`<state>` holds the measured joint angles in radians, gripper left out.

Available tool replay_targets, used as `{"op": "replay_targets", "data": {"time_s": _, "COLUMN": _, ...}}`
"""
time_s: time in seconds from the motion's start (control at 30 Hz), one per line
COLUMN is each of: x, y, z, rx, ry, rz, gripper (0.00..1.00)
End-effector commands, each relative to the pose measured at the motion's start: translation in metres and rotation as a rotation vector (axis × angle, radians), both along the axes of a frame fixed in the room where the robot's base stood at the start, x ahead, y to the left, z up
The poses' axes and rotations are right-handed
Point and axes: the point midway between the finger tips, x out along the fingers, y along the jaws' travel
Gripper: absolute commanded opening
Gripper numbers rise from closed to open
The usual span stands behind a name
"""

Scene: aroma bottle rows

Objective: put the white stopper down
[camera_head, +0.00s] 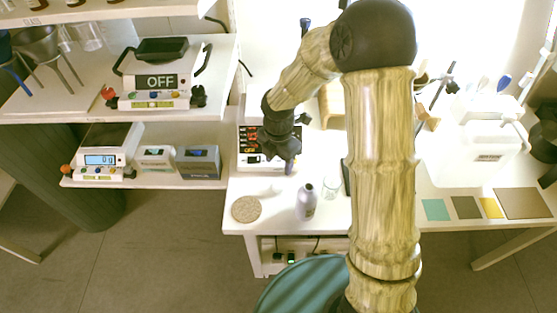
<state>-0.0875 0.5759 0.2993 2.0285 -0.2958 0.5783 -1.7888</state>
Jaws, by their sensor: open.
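My gripper (288,168) is dark and points down over the white table, behind and left of a silver-grey bottle (306,206). Its jaws are open, though the fingers are small and dark in this view. A faint pale shape (276,188) lies on the white table just below the gripper; it may be the white stopper, but it hardly stands out from the tabletop. The bottle stands upright near the table's front edge, apart from the gripper. I cannot see clearly whether anything sits in the bottle's mouth.
A round cork mat (246,209) lies at the table's front left. A clear glass (331,186) stands right of the bottle, partly beside my arm. Shelves with scales (155,100) stand left.

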Motion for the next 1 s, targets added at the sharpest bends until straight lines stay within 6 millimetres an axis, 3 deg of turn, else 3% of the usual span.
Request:
{"op": "replay_targets", "data": {"time_s": 0.23, "x": 0.000, "y": -0.001, "z": 0.001, "rx": 0.000, "ry": -0.001, "rz": -0.013, "gripper": 0.54}}
{"op": "replay_targets", "data": {"time_s": 0.37, "x": -0.005, "y": -0.010, "z": 0.008, "rx": -0.001, "ry": -0.014, "rz": -0.125, "gripper": 0.54}}
{"op": "replay_targets", "data": {"time_s": 0.57, "x": -0.023, "y": -0.040, "z": 0.030, "rx": 0.008, "ry": -0.052, "rz": -0.552, "gripper": 0.54}}
{"op": "replay_targets", "data": {"time_s": 1.0, "x": -0.085, "y": -0.108, "z": 0.075, "rx": 0.135, "ry": -0.125, "rz": -1.709, "gripper": 0.54}}
